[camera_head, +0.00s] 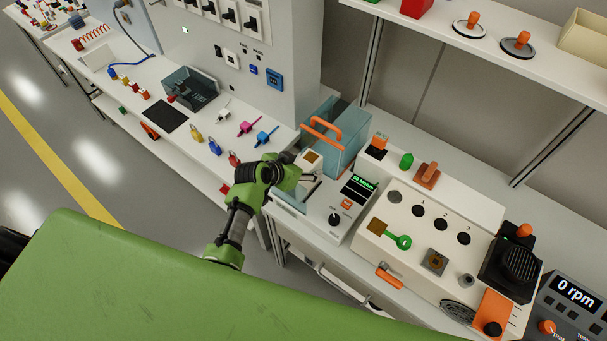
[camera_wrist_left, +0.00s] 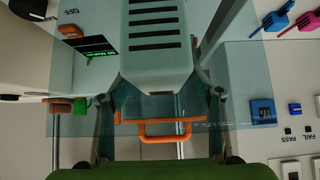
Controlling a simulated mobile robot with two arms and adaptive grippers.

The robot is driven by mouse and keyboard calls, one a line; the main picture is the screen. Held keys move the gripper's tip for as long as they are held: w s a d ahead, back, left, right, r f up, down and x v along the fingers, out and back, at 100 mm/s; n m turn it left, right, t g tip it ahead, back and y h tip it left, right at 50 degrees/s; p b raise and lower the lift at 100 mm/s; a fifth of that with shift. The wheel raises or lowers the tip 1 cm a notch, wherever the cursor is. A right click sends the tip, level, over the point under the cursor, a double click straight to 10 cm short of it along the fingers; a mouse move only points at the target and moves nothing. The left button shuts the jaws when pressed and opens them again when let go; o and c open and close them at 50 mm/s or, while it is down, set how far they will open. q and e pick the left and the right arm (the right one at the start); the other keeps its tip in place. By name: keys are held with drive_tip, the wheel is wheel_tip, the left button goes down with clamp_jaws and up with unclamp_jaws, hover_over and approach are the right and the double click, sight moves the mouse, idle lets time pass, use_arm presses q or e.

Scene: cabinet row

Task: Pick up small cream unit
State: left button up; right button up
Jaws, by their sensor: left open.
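The small cream unit (camera_head: 311,161) has a brown square on one face and sits by the clear teal cover (camera_head: 340,135) with an orange handle. In the left wrist view a pale unit with dark slots (camera_wrist_left: 157,62), which looks like the same one, fills the upper middle. My left gripper (camera_head: 308,178) is open at the unit. In the wrist view its two dark fingers (camera_wrist_left: 160,88) stand on either side of the unit's lower end; I cannot tell whether they touch it. The teal cover also shows there (camera_wrist_left: 75,120). My right gripper is in neither view.
A tester with a green display (camera_head: 358,188) stands right of the gripper, beside a cream control panel (camera_head: 425,225). A tall white cabinet (camera_head: 290,60) rises behind. Coloured padlocks (camera_head: 214,147) lie on the left bench. A shelf (camera_head: 480,45) hangs above.

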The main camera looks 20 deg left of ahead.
use_arm(q)
clamp_jaws()
drive_tip(key=shift+w, duration=0.15)
drive_tip(key=shift+r, duration=0.1)
drive_tip(key=shift+r, duration=0.5)
wheel_tip(320, 180, up, 17)
drive_tip(key=b, duration=0.4)
